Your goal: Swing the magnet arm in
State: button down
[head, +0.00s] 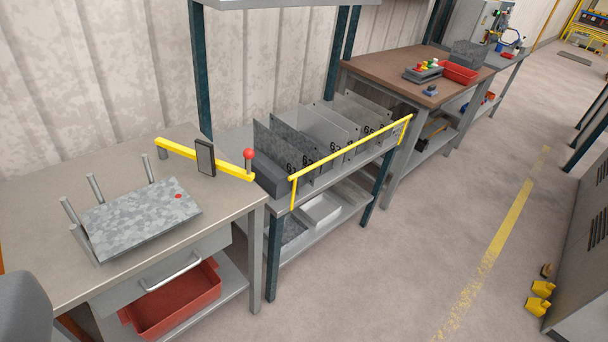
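The magnet arm (178,152) is a yellow bar above the back right of the grey workbench (40,190). My gripper's fingers are not in view.
A drawer handle (171,272) and a red bin (172,300) are below the benchtop. Right of it, a rack holds several upright sheets (318,128) behind a yellow rail (350,149).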

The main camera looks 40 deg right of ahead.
aim_at(204, 153)
jog(key=z, duration=0.75)
jog(key=k, duration=1.05)
jog(key=z, duration=0.8)
jog(key=i, duration=1.2)
jog(key=u, duration=0.65)
jog(key=i, duration=1.1)
jog(key=u, duration=1.05)
jog(key=i, duration=0.35)
jog(key=u, duration=0.2)
